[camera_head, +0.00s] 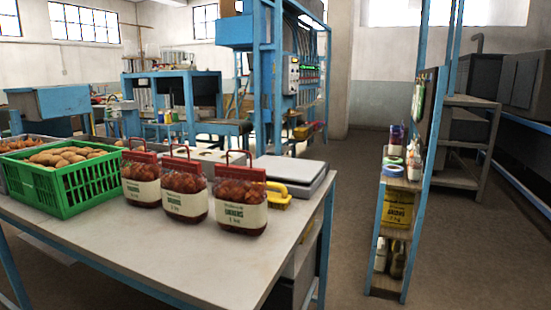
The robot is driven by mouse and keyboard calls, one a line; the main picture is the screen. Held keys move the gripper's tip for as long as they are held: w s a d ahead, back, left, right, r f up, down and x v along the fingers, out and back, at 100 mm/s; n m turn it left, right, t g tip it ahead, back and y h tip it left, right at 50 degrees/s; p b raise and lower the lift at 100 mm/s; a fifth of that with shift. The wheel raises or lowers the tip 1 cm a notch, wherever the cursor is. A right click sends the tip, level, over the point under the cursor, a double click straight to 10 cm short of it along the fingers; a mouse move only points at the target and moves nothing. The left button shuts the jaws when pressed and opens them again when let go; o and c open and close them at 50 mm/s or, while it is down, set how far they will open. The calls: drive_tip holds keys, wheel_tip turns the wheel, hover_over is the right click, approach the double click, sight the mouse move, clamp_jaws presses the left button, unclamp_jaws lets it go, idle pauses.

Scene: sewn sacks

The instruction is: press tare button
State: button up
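A flat grey device that looks like a bench scale (291,169) sits near the far right corner of the table. Its tare button cannot be made out; the right-hand filled sack and a yellow handled object (277,195) stand in front of part of it. My gripper is not in view.
Three filled, labelled sacks with red tops stand in a row on the table (185,245): left (142,190), middle (184,205) and right (240,217). A green crate (75,190) of potato-like produce is at the left. The front tabletop is bare. A blue-framed shelf (412,200) stands right across open floor.

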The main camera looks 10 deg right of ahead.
clamp_jaws()
idle(1.5)
